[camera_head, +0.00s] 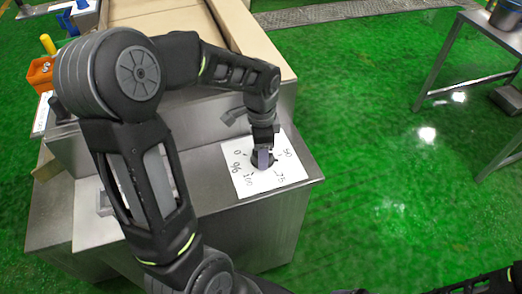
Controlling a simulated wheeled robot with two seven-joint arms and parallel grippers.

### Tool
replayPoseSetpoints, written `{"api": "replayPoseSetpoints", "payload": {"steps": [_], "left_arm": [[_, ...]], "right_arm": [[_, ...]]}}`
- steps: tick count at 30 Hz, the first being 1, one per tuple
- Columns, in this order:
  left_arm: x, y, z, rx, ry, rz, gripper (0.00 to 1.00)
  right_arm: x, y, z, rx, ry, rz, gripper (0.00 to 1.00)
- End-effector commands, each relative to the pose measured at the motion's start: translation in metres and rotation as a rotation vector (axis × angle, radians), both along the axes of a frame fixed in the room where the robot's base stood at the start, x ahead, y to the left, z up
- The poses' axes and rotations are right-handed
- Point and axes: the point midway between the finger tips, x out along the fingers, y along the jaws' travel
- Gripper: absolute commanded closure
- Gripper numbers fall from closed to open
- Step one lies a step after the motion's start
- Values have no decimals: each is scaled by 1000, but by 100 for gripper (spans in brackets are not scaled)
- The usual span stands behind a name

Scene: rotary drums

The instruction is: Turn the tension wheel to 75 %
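The tension wheel (257,165) is a small dark knob on a white paper scale (292,172) on top of a grey metal cabinet. Handwritten marks around it read 0, 50, 75, 100 and a % sign; the 25 mark is hidden behind my gripper. My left gripper (263,156) reaches down from above and is right at the wheel. Its fingers and the wheel overlap in this view, so I cannot tell whether they grip it or where the wheel points. My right arm shows only as dark links at the bottom right; its gripper is out of view.
The metal cabinet (245,225) steps up behind the scale to a tan-topped conveyor (165,22). A metal table (440,62) stands at the right. The green floor between is clear.

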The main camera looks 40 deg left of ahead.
Motion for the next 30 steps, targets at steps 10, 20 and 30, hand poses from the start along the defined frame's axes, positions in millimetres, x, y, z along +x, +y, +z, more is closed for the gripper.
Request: {"api": "replayPoseSetpoints", "payload": {"steps": [10,20,30], "left_arm": [[2,1,2,1,-3,-328,88],[3,1,2,1,-3,-612,88],[4,2,1,1,-3,-763,88]], "right_arm": [[0,0,7,0,0,0,25],[0,0,12,-1,1,-1,25],[-1,0,15,-2,3,0,25]]}}
